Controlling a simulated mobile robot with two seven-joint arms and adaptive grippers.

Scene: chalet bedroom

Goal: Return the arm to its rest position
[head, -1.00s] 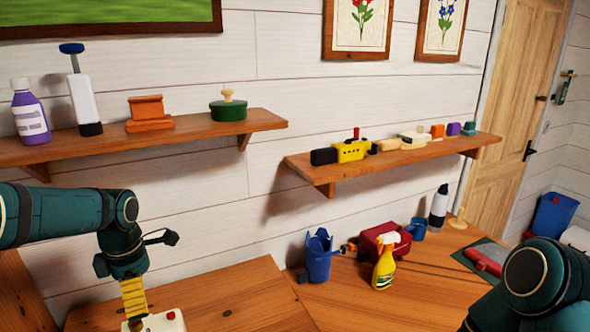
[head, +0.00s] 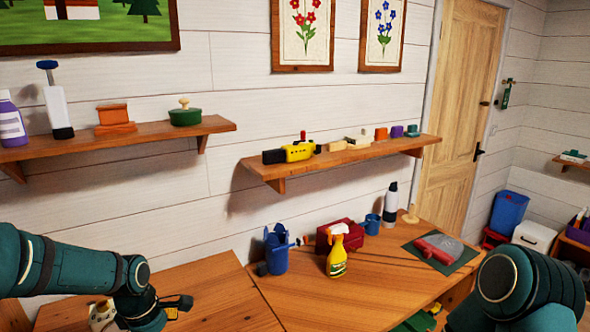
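My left arm (head: 70,270) comes in from the left edge, low over the wooden desk. My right arm (head: 525,290) shows as a rounded dark teal link at the bottom right. Its gripper is out of view. A white object (head: 101,315) is on the desk, partly hidden behind my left arm.
The desk (head: 225,300) holds a blue pitcher (head: 276,252), yellow spray bottle (head: 337,258), red box (head: 325,240), blue mug (head: 372,225), white bottle (head: 390,205) and dark mat (head: 455,262). Two wall shelves (head: 225,127) (head: 280,177) with small items stand above it.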

